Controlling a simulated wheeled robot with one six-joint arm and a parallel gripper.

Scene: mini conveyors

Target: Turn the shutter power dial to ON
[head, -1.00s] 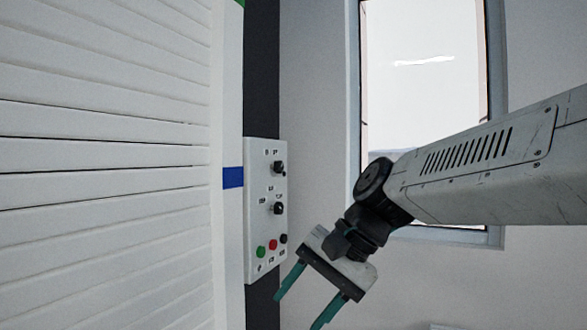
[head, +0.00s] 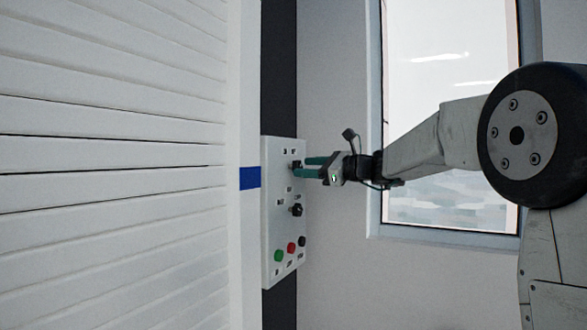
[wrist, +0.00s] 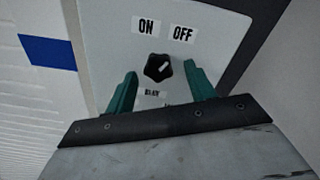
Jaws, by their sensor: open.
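The shutter power dial is a black knob (wrist: 158,67) below the ON label (wrist: 146,26) and the OFF label (wrist: 183,34) in the wrist view. Its pale pointer mark tilts up and to the right, toward OFF. In the head view the dial (head: 296,165) is the upper knob on the white control panel (head: 270,230). My gripper (wrist: 160,85) is open, with one green finger on each side of the dial. It also shows in the head view (head: 307,167), pointing left at the panel. I cannot tell whether the fingers touch the dial.
Lower on the panel are a second black knob (head: 297,210) and green (head: 278,256), red (head: 291,248) and black (head: 302,241) buttons. A white slatted shutter (head: 110,180) fills the left. A window (head: 450,90) is behind my arm.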

